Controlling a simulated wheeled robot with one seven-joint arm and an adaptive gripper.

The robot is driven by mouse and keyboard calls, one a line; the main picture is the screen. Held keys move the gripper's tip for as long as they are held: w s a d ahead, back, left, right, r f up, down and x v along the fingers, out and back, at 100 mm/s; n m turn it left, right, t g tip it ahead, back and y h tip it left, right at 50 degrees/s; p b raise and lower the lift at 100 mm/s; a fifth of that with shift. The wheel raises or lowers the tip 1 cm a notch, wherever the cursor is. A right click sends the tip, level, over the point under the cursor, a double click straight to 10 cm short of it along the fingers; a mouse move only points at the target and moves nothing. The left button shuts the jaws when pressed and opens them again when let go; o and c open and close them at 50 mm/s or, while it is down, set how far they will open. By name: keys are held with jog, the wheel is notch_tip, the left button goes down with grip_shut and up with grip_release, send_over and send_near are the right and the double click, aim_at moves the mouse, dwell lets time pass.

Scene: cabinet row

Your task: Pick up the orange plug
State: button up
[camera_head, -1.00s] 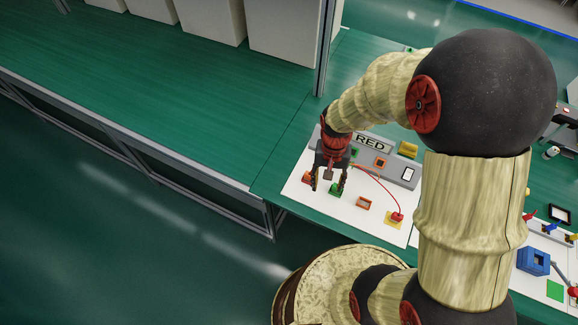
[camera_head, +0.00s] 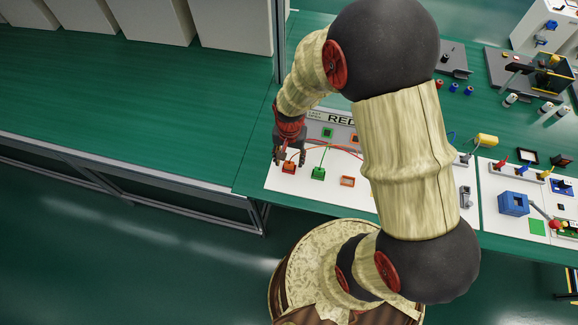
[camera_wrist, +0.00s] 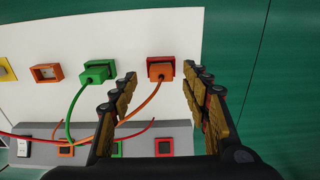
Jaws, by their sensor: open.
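The orange plug (camera_wrist: 160,69) sits in a red-rimmed socket on the white board, with an orange cable trailing from it. It shows small in the head view (camera_head: 289,168), partly covered by my gripper (camera_head: 290,160). In the wrist view my gripper (camera_wrist: 161,78) is open, with one finger on each side of the plug's line. I cannot tell how far above the plug the fingertips are. Nothing is held.
A green plug (camera_wrist: 97,73) with a green cable is just left of the fingers in the wrist view. An empty orange socket (camera_wrist: 46,74) lies further left. A grey panel (camera_wrist: 180,136) carries coloured square ports. Green table (camera_wrist: 265,70) is clear at right.

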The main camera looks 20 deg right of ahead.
aim_at(289, 163)
jog(key=f, duration=0.2)
jog(key=f+b, duration=0.1)
jog(key=f, duration=0.1)
jog(key=shift+w, duration=0.2)
jog(key=shift+r, duration=0.1)
jog(key=shift+c, duration=1.3)
jog(key=c, duration=0.7)
jog(key=shift+c, duration=0.6)
